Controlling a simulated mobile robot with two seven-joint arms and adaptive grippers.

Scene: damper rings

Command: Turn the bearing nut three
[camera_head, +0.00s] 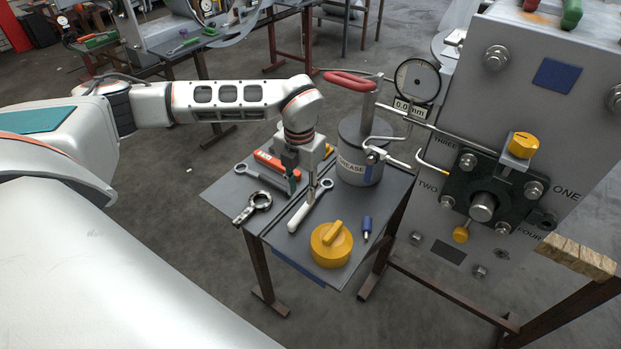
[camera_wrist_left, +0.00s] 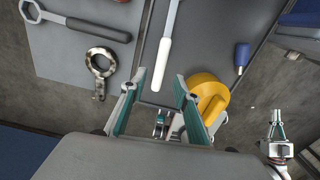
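The black bearing flange (camera_head: 462,185) sits on the grey machine face, with a bolt at each corner. The nut beside the label THREE (camera_head: 468,160) is at its upper left. My left gripper (camera_head: 309,180) points down over the small table. Its fingers are spread and empty in the left wrist view (camera_wrist_left: 158,90). A white-handled wrench (camera_head: 299,217) lies on the table below it; in the wrist view its handle (camera_wrist_left: 162,65) lies between and beyond the fingertips. A gripper, likely my right one (camera_wrist_left: 276,118), shows at the lower right there; its opening is unclear.
On the table are a dark wrench (camera_head: 265,180), a short ring spanner (camera_head: 255,204), a yellow knobbed disc (camera_head: 331,244), a blue-handled tool (camera_head: 367,226) and a grease can (camera_head: 358,165). A dial gauge (camera_head: 417,81) and bent rods stand between table and flange.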

